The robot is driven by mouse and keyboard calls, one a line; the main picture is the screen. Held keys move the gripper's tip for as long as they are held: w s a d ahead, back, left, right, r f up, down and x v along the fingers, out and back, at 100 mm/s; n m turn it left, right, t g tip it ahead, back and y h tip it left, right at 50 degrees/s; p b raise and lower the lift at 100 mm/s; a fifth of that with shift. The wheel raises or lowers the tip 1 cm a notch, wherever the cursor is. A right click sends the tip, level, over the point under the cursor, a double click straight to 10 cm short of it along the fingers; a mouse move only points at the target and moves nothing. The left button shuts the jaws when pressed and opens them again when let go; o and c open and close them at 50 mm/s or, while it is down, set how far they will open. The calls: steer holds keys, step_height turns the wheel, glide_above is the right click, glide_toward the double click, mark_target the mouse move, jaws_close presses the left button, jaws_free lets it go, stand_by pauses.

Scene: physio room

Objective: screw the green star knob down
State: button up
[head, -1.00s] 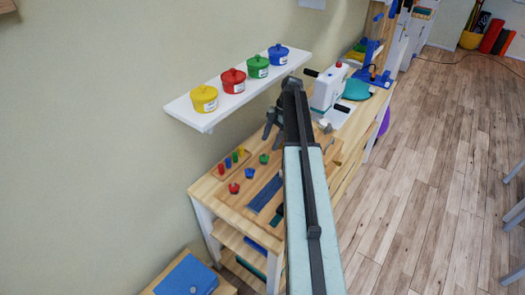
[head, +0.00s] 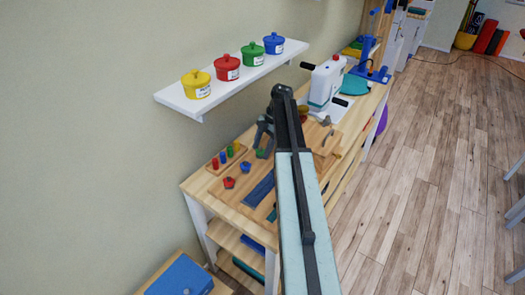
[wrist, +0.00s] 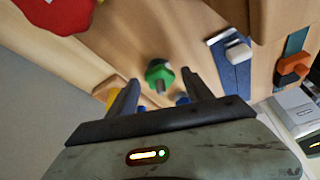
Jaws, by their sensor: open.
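The green star knob (wrist: 158,72) shows in the wrist view between and just beyond my two open fingers, with a grey stem or bolt end at its lower side. In the head view the green star knob (head: 261,153) stands on the wooden bench board, partly hidden by my gripper. My gripper (head: 262,138) hangs over it, pointing down. In the wrist view my gripper (wrist: 160,82) is open and empty, one finger to each side of the knob. I cannot tell whether the fingers are level with it.
A red knob (head: 229,183) and a blue knob (head: 246,167) stand nearby. A peg rack (head: 226,160) is behind them, a blue strip (head: 261,190) in front. A white shelf (head: 220,93) with coloured pots is above. A white hand-cranked machine (head: 326,82) stands farther right.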

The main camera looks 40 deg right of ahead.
jaws_close()
steer(key=shift+m, duration=0.3)
